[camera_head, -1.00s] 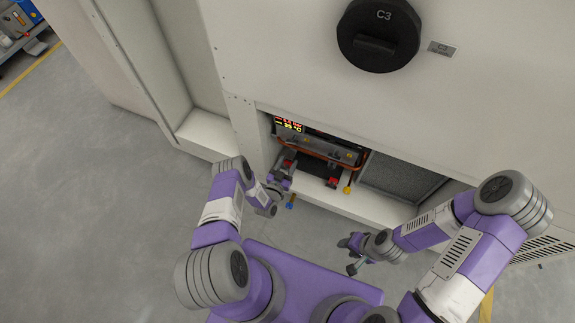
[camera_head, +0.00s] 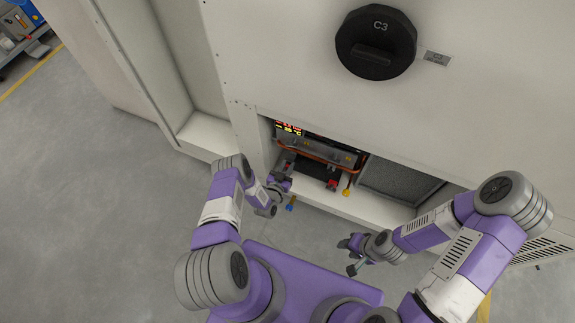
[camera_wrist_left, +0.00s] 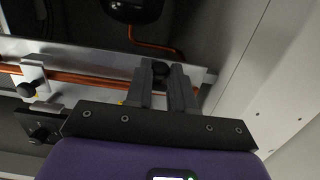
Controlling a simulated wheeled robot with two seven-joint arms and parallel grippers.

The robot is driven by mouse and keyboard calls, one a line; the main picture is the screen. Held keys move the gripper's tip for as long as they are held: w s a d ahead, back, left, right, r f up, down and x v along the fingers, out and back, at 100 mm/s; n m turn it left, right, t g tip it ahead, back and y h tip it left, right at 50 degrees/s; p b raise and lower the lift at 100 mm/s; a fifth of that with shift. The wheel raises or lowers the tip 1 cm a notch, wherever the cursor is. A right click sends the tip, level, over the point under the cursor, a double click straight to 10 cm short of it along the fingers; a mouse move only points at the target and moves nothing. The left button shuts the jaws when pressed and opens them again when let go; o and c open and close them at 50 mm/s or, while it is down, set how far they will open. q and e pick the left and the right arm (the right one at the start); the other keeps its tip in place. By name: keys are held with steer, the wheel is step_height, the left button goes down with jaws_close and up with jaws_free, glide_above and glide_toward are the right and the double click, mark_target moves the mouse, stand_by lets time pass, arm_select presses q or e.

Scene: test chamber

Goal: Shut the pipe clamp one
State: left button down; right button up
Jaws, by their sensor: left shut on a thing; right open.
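A copper pipe (camera_head: 320,156) runs across the back of a recess in the machine and shows in the left wrist view (camera_wrist_left: 78,77). A clamp (camera_wrist_left: 32,80) with a black knob sits on the pipe at the left of that view. My left gripper (camera_head: 284,183) is at the recess's left end. In its wrist view the fingers (camera_wrist_left: 163,80) are shut on a small black knob (camera_wrist_left: 160,68), close to the pipe. The fingers hide what lies behind them. No label shows which clamp is one. My right gripper (camera_head: 347,256) is open and empty, outside the recess.
A red part (camera_head: 331,184) and a yellow-ended handle (camera_head: 346,191) stand at the recess's right; a blue-ended handle (camera_head: 290,207) hangs by my left gripper. The large C3 knob (camera_head: 375,42) is above.

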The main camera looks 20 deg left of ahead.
arm_select(q)
steer(key=r+g+p, duration=0.1)
steer(key=p, duration=0.1)
steer(key=r+g+p, duration=0.1)
steer(key=g+p, duration=0.1)
steer(key=shift+s+r, duration=0.15)
steer(key=shift+s, duration=0.1)
steer(key=shift+r+g+p, duration=0.25)
steer(key=shift+g+p, duration=0.35)
steer(key=shift+g, duration=0.1)
steer(key=shift+r+g+p, duration=0.25)
steer(key=shift+g+p, duration=0.3)
steer(key=shift+g, duration=0.15)
steer(key=shift+s, duration=0.1)
steer(key=c, duration=1)
jaws_free()
steer(key=p, duration=0.3)
glide_toward(289, 162)
steer(key=shift+r, duration=0.1)
